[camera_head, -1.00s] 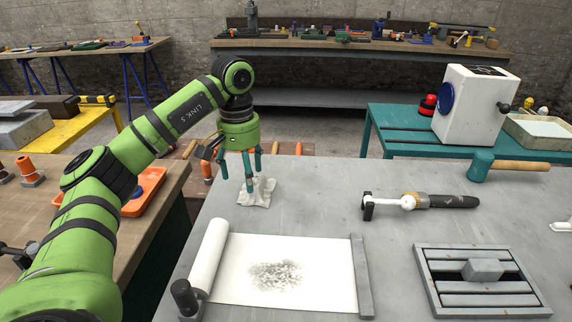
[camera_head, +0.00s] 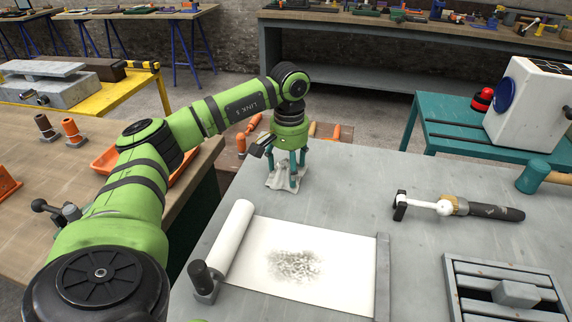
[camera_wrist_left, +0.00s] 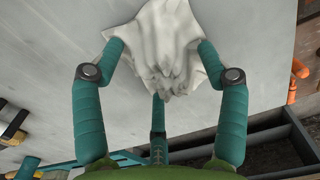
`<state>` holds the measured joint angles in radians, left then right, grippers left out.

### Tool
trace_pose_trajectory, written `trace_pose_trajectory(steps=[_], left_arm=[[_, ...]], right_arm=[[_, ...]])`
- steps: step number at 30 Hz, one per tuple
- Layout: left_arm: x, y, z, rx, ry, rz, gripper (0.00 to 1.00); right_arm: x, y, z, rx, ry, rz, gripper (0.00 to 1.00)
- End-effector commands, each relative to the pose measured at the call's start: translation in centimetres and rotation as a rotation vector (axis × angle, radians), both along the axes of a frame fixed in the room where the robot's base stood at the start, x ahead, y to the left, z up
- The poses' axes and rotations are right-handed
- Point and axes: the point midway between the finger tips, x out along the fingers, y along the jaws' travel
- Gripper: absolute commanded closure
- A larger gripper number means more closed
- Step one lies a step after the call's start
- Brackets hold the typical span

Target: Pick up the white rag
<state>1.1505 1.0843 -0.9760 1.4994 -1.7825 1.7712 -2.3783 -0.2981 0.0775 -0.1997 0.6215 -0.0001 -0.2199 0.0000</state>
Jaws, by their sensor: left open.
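The white rag (camera_head: 285,177) lies crumpled on the grey table near its far left edge in the head view. My left gripper (camera_head: 296,180) is right above it, pointing down, with its teal fingers around the rag. In the left wrist view the rag (camera_wrist_left: 163,45) fills the space between the spread fingers of the left gripper (camera_wrist_left: 160,55). The fingers are open, with their tips at the sides of the cloth. Part of the rag is hidden behind the fingers. My right gripper is not in view.
On the grey table (camera_head: 350,200) lie a paper roll sheet (camera_head: 340,262), a ratchet-like tool (camera_head: 460,207) and a slotted metal plate (camera_head: 505,295). A teal mallet (camera_head: 535,177) lies at the right. An orange tray (camera_head: 105,162) sits on the wooden bench at left.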

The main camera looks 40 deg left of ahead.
Motion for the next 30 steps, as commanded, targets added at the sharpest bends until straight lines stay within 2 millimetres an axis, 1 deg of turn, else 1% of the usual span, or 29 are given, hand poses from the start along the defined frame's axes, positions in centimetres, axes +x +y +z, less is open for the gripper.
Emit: trace_pose_trajectory(steps=[3,4,5,6,8,18,22,26,29,30], left_arm=[[0.0,0.0,0.0,0.000,0.000,0.000,0.26],[0.0,0.0,0.0,0.000,0.000,0.000,0.34],[0.0,0.0,0.0,0.000,0.000,0.000,0.46],[0.0,0.0,0.0,0.000,0.000,0.000,0.62],[0.0,0.0,0.0,0.000,0.000,0.000,0.86],[0.0,0.0,0.0,0.000,0.000,0.000,0.88],[0.0,0.0,0.4,0.000,-0.001,0.000,0.88],[0.1,0.0,1.5,-0.001,-0.004,0.000,0.88],[0.2,0.0,3.2,-0.002,-0.006,0.001,0.88],[0.2,0.0,4.1,-0.001,-0.007,0.001,0.88]], right_arm=[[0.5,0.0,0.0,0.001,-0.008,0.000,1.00],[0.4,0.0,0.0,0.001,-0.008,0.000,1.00],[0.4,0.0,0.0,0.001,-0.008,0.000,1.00],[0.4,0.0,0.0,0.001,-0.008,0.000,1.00],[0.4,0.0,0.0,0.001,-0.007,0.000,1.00],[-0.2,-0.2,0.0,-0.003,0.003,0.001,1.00],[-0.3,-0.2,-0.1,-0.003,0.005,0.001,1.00],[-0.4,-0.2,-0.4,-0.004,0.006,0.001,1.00],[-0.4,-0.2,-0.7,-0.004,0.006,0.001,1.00],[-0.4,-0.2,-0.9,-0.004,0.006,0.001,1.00]])
